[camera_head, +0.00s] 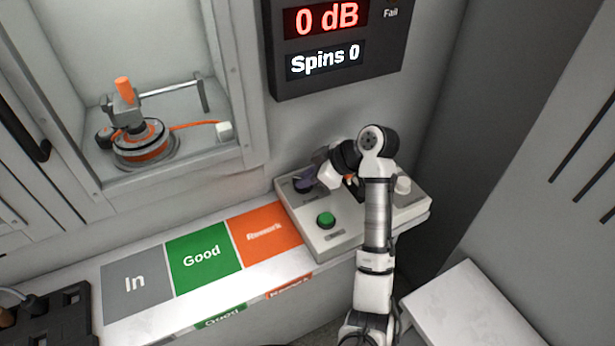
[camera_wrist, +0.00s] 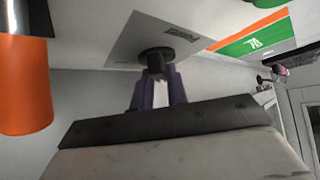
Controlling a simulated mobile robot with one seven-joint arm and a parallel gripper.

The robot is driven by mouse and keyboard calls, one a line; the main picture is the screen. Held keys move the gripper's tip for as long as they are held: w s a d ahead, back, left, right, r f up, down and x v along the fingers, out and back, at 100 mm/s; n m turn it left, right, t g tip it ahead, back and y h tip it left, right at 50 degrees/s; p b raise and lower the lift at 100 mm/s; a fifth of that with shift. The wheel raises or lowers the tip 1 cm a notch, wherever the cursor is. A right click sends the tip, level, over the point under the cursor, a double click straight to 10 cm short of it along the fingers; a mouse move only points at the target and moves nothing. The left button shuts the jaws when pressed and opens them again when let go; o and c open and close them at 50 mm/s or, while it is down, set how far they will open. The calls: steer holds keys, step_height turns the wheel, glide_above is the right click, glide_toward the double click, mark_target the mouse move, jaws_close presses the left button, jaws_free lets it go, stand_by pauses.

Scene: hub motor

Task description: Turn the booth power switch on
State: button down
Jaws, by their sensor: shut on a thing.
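The booth power switch appears to be the black rotary knob (camera_wrist: 157,56) on a grey labelled plate (camera_wrist: 130,42). In the wrist view its label is upside down and hard to read. My gripper (camera_wrist: 156,80) has its purple fingers shut on this knob. In the head view, my gripper (camera_head: 305,178) is at the back left of the grey control box (camera_head: 340,238), and its fingers and wrist hide much of the knob. I cannot tell from the frames whether the switch is turned on.
A green button (camera_head: 326,219) sits in front of the knob. A pale knob (camera_head: 403,185) is at the box's right. An orange cylinder (camera_wrist: 25,85) stands close to my gripper. The display (camera_head: 335,40) above reads 0 dB, Spins 0. A motor (camera_head: 142,142) sits in the booth.

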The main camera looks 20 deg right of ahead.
steer(key=shift+m, duration=0.3)
steer(key=m+t+h, duration=0.2)
steer(key=m, duration=0.1)
steer(key=shift+s+a+m, duration=0.15)
steer(key=shift+a+m, duration=0.05)
steer(key=shift+m, duration=0.1)
steer(key=m+h, duration=0.1)
steer(key=m+t+h+p, duration=0.1)
steer(key=m, duration=0.1)
steer(key=m+h+p, duration=0.1)
steer(key=shift+s+a+r+m+t+h, duration=0.1)
steer(key=shift+a+r+m+t+h, duration=0.05)
steer(key=shift+a+m+t+h, duration=0.2)
steer(key=m+h+p, duration=0.3)
steer(key=m, duration=0.1)
steer(key=shift+a+r+m+h, duration=0.1)
steer(key=shift+m+h, duration=0.15)
steer(key=shift+a+m+g+h+p, duration=0.1)
steer(key=shift+m+g+h+p, duration=0.45)
steer(key=shift+m+h+p, duration=1.4)
steer(key=shift+f+m+y, duration=0.2)
steer(key=shift+m+y, duration=0.05)
steer(key=shift+m, duration=0.2)
steer(key=c, duration=1.4)
jaws_free()
